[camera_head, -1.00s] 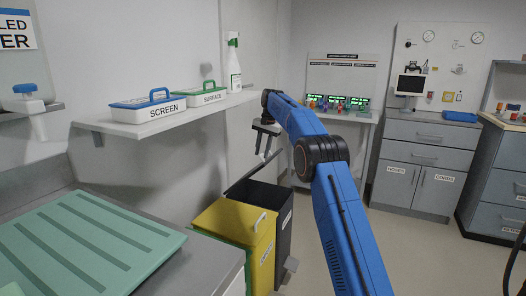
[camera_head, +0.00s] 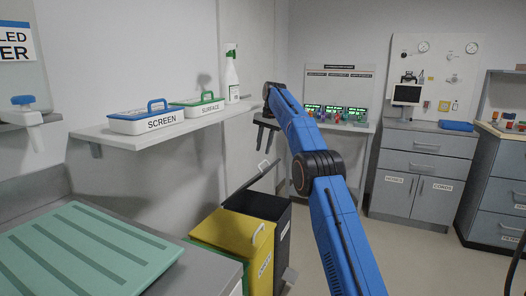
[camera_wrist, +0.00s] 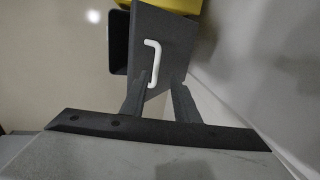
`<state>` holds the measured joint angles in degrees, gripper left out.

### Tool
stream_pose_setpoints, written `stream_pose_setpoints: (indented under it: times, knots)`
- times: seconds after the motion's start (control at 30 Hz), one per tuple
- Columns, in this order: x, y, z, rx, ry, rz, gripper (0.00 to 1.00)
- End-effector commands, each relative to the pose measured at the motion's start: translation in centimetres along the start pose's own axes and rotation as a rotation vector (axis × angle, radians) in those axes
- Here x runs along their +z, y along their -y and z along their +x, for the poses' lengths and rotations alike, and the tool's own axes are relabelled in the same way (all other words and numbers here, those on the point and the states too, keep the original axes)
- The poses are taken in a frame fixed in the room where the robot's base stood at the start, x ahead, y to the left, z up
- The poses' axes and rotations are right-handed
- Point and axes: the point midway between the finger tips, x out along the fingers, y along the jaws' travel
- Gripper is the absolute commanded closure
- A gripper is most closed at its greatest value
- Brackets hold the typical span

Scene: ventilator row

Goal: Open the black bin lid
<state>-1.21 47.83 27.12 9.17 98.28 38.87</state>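The black bin (camera_head: 284,232) stands on the floor beside the yellow bin. Its dark lid (camera_head: 248,182) is raised at a slant, leaning up from the left side, and the bin's opening shows below it. The lid's white handle (camera_head: 263,168) is near its upper edge. In the wrist view the lid (camera_wrist: 170,32) shows face on with its handle (camera_wrist: 156,58). My gripper (camera_head: 265,138) points down above the lid, apart from the handle in the head view. In the wrist view its two fingers (camera_wrist: 160,88) are spread with nothing between them.
The yellow bin (camera_head: 232,236) is shut, in front of the black bin. A wall shelf (camera_head: 160,134) with labelled boxes and a spray bottle (camera_head: 232,76) is at left. A counter with a green mat (camera_head: 80,250) is front left. The floor at right is clear.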

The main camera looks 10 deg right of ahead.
Motion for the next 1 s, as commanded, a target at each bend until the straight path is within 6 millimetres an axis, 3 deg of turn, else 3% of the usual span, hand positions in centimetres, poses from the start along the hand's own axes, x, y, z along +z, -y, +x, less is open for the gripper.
stream_pose_setpoints:
  times: [0.2, 0.33, 0.67, 1.0]
  knots:
    - [0.0, 0.0, 0.0, 0.0, 0.0, 0.0, 0.72]
    - [0.0, -0.1, 0.0, -0.007, 0.006, 0.011, 1.0]
    - [0.9, -1.8, 0.5, -0.18, 0.14, 0.273, 1.0]
    - [3.0, -5.6, 0.2, -0.438, 0.385, 0.818, 1.0]
